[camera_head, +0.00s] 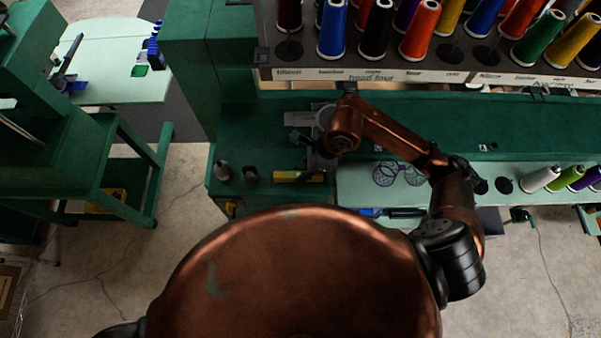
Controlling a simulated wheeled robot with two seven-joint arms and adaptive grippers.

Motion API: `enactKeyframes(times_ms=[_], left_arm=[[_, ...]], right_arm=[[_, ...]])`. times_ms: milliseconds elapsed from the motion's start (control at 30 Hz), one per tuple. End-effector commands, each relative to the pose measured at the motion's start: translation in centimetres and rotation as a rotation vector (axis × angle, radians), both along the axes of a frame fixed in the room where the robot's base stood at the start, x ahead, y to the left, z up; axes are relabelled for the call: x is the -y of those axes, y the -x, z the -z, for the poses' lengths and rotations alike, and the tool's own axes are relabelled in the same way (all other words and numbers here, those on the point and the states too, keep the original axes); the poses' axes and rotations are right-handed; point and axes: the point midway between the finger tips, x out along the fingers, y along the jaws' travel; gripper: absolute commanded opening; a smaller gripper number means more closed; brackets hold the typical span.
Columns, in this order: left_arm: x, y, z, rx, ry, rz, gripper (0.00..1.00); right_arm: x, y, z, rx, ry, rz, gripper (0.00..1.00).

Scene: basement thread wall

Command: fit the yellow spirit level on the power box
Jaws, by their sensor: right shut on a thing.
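The yellow spirit level (286,176) is a short yellow bar with a dark right part, low over the green bench top near its front edge. My right gripper (317,167) reaches down at the bar's right end and is shut on it; the fingers are small and dark here. I cannot tell whether the level touches the surface below it. I cannot pick out the power box for certain; a small dark block (251,173) stands to the left of the level. My left gripper is out of view.
A small grey-topped item (222,171) stands at the bench's left corner. A rack of coloured thread cones (420,30) overhangs the back. A pale panel (350,185) lies right of the level, with more cones (567,178) farther right. A green-framed table (115,60) stands left.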

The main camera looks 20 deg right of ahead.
Motion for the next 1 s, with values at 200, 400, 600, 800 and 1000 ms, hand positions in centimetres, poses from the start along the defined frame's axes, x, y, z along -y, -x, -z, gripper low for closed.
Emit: enactKeyframes(times_ms=[200, 400, 600, 800, 1000], left_arm=[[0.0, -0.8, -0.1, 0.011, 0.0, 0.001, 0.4], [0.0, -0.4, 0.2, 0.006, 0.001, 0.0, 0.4], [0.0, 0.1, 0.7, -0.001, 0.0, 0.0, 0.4], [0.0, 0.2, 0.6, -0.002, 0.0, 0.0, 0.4], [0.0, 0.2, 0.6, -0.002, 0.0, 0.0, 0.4]], right_arm=[[0.0, 0.0, -0.1, 0.0, -0.001, 0.0, 0.0], [0.0, 0.0, 0.2, 0.001, -0.001, -0.001, 0.0], [0.0, 0.0, 0.6, 0.0, -0.001, -0.001, 0.0], [0.0, 0.0, 0.5, 0.001, -0.001, -0.001, 0.23], [0.0, 0.0, 0.5, 0.001, -0.001, -0.001, 0.37]])
